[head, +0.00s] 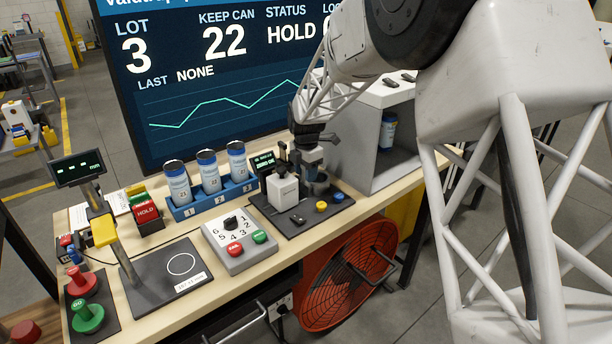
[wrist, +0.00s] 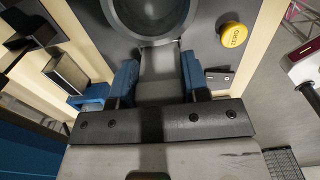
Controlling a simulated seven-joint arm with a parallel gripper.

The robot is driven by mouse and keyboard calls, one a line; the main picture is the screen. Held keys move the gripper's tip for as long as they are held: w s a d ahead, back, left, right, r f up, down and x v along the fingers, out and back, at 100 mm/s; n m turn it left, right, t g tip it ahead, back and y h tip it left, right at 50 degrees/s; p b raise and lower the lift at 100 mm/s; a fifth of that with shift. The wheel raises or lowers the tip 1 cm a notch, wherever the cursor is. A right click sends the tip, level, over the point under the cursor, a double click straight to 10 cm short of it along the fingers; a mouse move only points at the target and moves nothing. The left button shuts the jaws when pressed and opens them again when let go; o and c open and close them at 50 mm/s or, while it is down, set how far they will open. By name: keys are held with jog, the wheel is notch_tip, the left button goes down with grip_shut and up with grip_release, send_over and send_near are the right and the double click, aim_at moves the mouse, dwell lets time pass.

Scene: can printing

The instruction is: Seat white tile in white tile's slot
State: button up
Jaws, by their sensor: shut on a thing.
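My gripper (head: 311,158) is low over the dark pad at the back of the bench, beside a white block-shaped unit (head: 283,190). In the wrist view my gripper's (wrist: 159,80) two blue fingers are shut on a pale grey flat piece (wrist: 160,66). I cannot tell for certain that this piece is the white tile. It reaches toward a dark round part (wrist: 150,12) beyond the fingertips. In the head view my gripper hides the held piece. I cannot pick out the white tile's slot in either view.
A yellow button (head: 321,206) and a blue one (head: 337,197) sit close to my gripper on the pad. A blue rack (head: 213,201) with three cans stands to the left. A grey cabinet (head: 372,150) stands to the right, and a dial box (head: 238,242) in front.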

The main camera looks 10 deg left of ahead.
jog(key=shift+r, duration=0.15)
jog(key=shift+c, duration=0.4)
jog(key=shift+r, duration=4.9)
jog(key=shift+r, duration=0.15)
notch_tip(320, 180, up, 7)
jog(key=shift+w+f, duration=0.1)
jog(key=shift+f, duration=0.1)
